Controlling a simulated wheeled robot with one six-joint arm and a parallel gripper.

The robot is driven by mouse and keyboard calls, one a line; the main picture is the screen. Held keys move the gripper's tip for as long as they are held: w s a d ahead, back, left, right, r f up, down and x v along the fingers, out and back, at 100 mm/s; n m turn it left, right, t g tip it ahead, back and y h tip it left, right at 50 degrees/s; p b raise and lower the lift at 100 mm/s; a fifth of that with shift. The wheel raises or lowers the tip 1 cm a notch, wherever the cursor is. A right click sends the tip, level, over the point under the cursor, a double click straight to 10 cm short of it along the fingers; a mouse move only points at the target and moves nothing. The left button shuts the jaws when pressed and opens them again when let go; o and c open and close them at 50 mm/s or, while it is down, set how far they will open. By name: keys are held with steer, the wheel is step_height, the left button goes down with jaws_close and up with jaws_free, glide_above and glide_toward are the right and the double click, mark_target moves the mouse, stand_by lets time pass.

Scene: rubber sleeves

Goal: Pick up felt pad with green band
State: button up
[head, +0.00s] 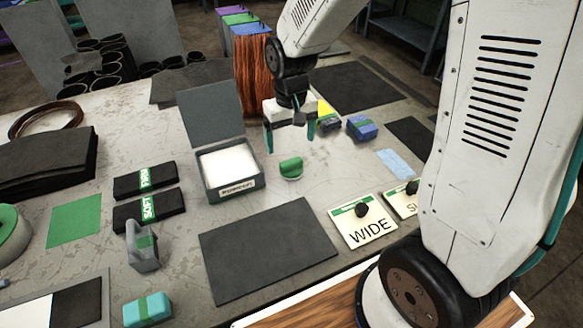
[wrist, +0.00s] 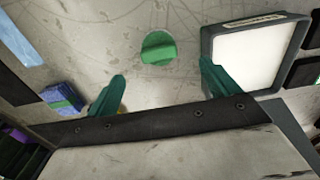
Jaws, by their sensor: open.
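My gripper (head: 289,138) is open and empty, pointing down above the table beside the open box. Its two teal fingers also show in the wrist view (wrist: 162,72). A blue pad with a green band (head: 362,128) lies to the right of my gripper; it also shows at the left of the wrist view (wrist: 62,98). A teal block with a green band (head: 147,309) lies at the front left. I cannot tell by texture which is felt. A small green round piece (head: 290,167) sits just below my gripper and shows ahead of the fingers (wrist: 158,48).
The grey lidded box (head: 232,187) stands open left of my gripper. Black banded packs (head: 145,180) lie left. A dark mat (head: 265,248) and a WIDE card (head: 364,222) lie in front. Bare table surrounds the green piece.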

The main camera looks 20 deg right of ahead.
mark_target(291, 161)
steer(key=f, duration=0.9)
steer(key=shift+w+d, duration=0.15)
steer(key=shift+w, duration=0.05)
steer(key=shift+r, duration=0.1)
steer(key=c, duration=1.1)
